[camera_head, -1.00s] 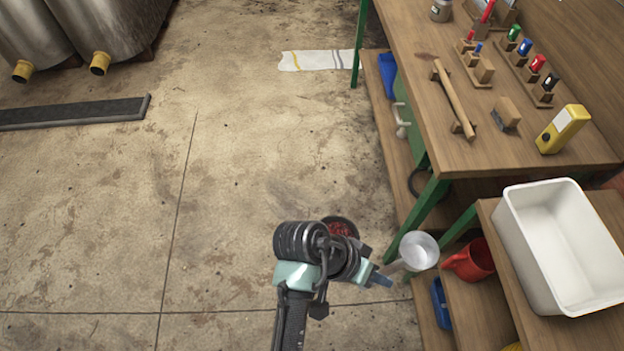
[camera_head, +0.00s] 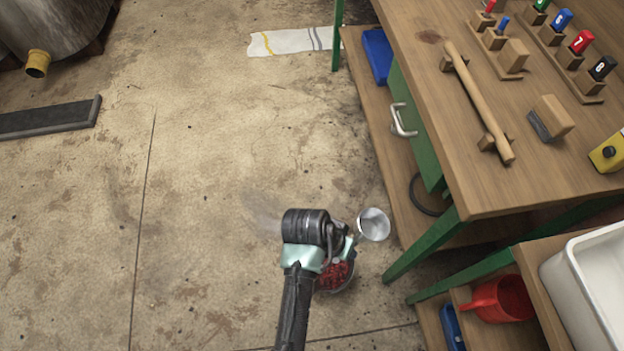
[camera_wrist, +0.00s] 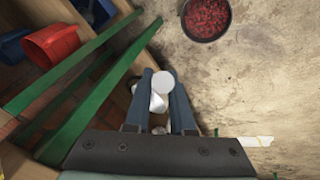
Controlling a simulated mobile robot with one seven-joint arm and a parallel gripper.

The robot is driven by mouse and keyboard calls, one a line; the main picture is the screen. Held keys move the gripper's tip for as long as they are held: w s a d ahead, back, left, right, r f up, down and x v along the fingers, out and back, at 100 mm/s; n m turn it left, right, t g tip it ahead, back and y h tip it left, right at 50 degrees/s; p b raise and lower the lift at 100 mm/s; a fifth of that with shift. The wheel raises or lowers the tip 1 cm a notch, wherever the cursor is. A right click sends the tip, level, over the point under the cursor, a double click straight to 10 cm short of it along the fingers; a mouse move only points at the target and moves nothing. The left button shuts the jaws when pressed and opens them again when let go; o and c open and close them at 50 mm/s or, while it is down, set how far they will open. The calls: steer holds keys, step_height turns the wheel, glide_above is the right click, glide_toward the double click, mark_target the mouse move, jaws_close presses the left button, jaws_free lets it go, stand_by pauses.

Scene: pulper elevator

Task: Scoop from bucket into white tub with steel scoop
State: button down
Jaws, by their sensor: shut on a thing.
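The steel scoop (camera_head: 374,224) is in my gripper (camera_head: 350,243), its shiny round bowl showing just right of the fingers. I see no red in the bowl. In the wrist view my gripper (camera_wrist: 158,100) has both blue-grey fingers closed around the scoop, whose pale parts (camera_wrist: 163,82) show between them. The dark round bucket (camera_head: 350,284) holds red berry-like contents and stands on the floor, partly hidden below my arm. In the wrist view the bucket (camera_wrist: 207,38) is at the top, apart from the fingers. The white tub (camera_head: 572,295) is at the lower right, cut off by the edge.
A wooden bench (camera_head: 440,130) with green legs fills the right, with tools on top. A red jug (camera_head: 495,298) and a blue item (camera_head: 452,328) are on the low shelf. A drain strip (camera_head: 50,118) lies left. The floor left of my arm is clear.

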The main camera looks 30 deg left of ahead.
steer(key=a+f+y+b, duration=0.1)
steer(key=a+f+b, duration=0.1)
steer(key=f+b, duration=1)
steer(key=s+a+f+y+b, duration=0.1)
steer(key=a+f+y+b, duration=0.1)
steer(key=f+b, duration=1)
steer(key=s+a+f+m+y+b, duration=0.1)
steer(key=a+f+y+b, duration=0.1)
steer(key=f+b, duration=1.1)
steer(key=shift+a+f+g, duration=0.2)
steer(key=shift+f, duration=1.65)
steer(key=shift+a+f+g, duration=0.2)
steer(key=shift+f, duration=1.65)
steer(key=shift+f+b, duration=0.55)
steer(key=shift+f, duration=0.9)
